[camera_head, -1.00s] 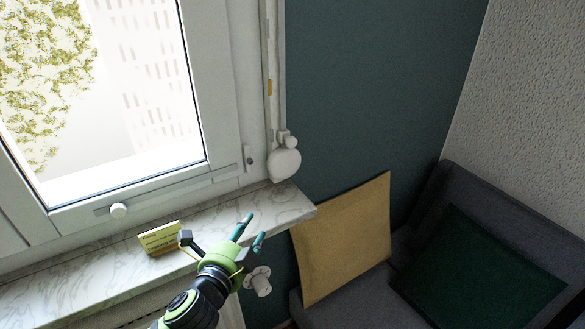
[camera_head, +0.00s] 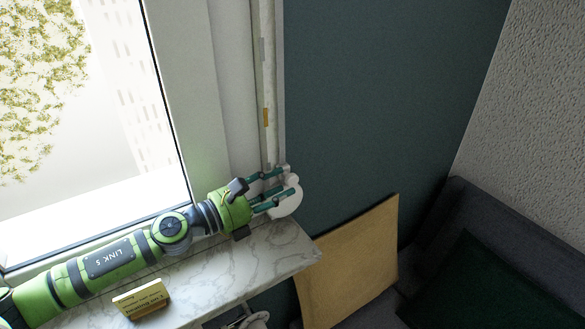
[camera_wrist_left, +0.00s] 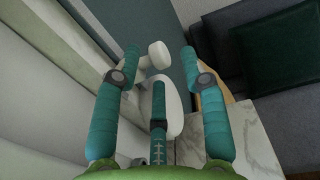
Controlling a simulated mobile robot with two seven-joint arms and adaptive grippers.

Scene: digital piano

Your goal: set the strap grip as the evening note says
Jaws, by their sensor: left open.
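The pale strap (camera_head: 268,80) runs down the wall beside the window, with an orange mark (camera_head: 266,117) on it. The rounded white housing (camera_head: 291,205) sits at its lower end. My left gripper (camera_head: 284,181) is open, its teal fingers reaching over the housing and hiding part of it. In the left wrist view a small white knob-like grip (camera_wrist_left: 159,54) shows between the spread fingertips, apart from them as far as I can tell. The yellow note card (camera_head: 142,298) stands on the sill; its dark print is too small and turned to read. My right gripper is out of sight.
The marble sill (camera_head: 270,248) ends just right of my left wrist. The window frame (camera_head: 190,60) is close behind my left arm. A tan cushion (camera_head: 350,265) and a dark sofa (camera_head: 480,215) are at lower right. The teal wall (camera_head: 380,90) is clear.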

